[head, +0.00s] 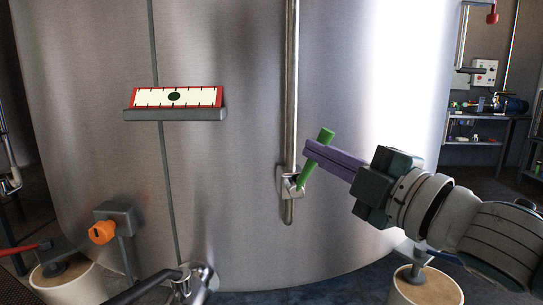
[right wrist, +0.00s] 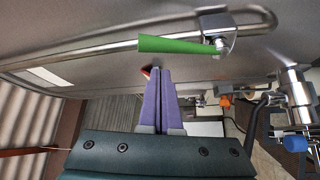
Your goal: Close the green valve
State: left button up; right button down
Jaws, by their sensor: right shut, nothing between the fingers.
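The green valve handle (head: 325,137) is on a thin vertical pipe on the front of the steel tank. It slants, with its upper end leaning right and its lower end at the valve body (head: 287,184). My right gripper (head: 308,150) is shut and empty, its purple fingers reaching from the right to the handle and covering its middle in the head view. In the right wrist view the green handle (right wrist: 180,45) lies just beyond the fingertips (right wrist: 158,72). I cannot tell if they touch. My left gripper is not in view.
The large steel tank (head: 230,180) fills the background. A gauge with a red frame (head: 220,97) sits on a ledge to the left. An orange knob (head: 102,232) and metal pipe fittings (head: 185,280) are low at the left. A shelf with tools stands at far right.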

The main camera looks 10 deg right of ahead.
jog(key=shift+w+d+f, duration=0.1)
jog(key=shift+w+d, duration=0.25)
jog(key=shift+d, duration=0.05)
jog(key=shift+f, duration=0.1)
jog(key=shift+d+m+b, duration=0.25)
jog(key=shift+m+b, duration=0.15)
jog(key=shift+b, duration=0.05)
